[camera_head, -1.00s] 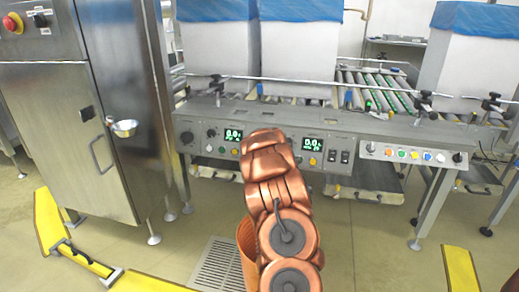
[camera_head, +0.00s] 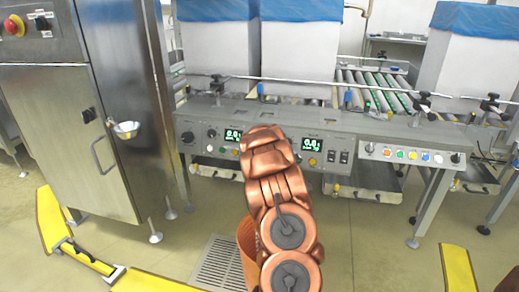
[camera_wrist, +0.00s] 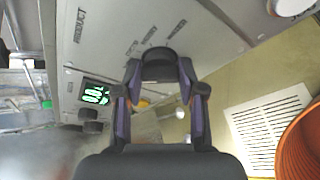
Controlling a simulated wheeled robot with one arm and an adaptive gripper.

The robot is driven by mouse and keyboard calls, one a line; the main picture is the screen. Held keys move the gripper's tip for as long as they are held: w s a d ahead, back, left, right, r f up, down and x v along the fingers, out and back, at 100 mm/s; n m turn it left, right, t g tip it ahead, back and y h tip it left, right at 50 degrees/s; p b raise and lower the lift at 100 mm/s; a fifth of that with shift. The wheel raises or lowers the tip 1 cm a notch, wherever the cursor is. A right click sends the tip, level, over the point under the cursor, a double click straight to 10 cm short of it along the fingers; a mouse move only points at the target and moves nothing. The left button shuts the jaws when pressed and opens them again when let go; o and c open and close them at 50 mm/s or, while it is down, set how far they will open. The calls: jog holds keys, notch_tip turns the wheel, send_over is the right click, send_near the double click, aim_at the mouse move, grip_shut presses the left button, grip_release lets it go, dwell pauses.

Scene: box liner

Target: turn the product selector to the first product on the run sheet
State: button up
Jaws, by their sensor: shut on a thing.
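In the wrist view my gripper (camera_wrist: 160,72) has its dark fingertips closed around a black knob-like piece (camera_wrist: 160,55) on the grey panel, seemingly the product selector. Small printed labels lie on the panel just past it. The knob's pointer and setting are hidden by the fingers. In the head view my copper arm covers the gripper and this part of the panel. A lit green display (camera_wrist: 95,93) is left of the fingers in the wrist view. No run sheet can be made out.
The control panel (camera_head: 300,130) runs under a roller conveyor (camera_head: 375,90). White cartons with blue liners (camera_head: 300,10) stand above it. A steel cabinet (camera_head: 60,110) is at left. An orange bin (camera_head: 245,240) is beside my arm. Yellow floor barriers (camera_head: 50,220) lie at left.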

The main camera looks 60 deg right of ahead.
jog(key=shift+a+f, duration=0.1)
jog(key=shift+f, duration=0.05)
jog(key=o, duration=1.1)
jog(key=shift+o, duration=0.2)
jog(key=v, duration=1.2)
jog(key=shift+r, duration=0.3)
